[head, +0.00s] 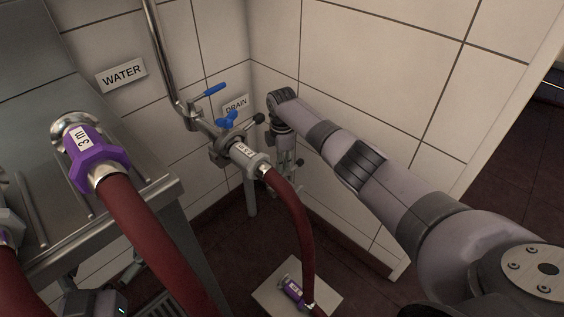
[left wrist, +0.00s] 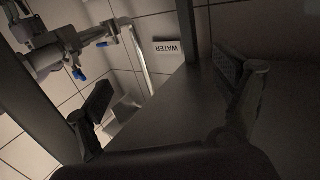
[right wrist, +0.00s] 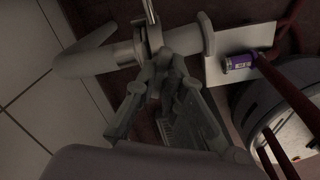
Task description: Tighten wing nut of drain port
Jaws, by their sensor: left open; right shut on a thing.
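My right gripper (head: 288,158) is beside and just below the port, partly hidden. In the right wrist view its fingers (right wrist: 160,66) are shut at the lower side of a metal clamp ring (right wrist: 150,22) on the pipe. The wing nut between the fingertips is mostly hidden. My left gripper (left wrist: 172,98) is open and empty, away from the port.
The WATER sign (head: 121,75) and a blue lever (head: 208,90) are behind. Another purple-tagged hose end (head: 293,287) lies over a pale floor plate.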

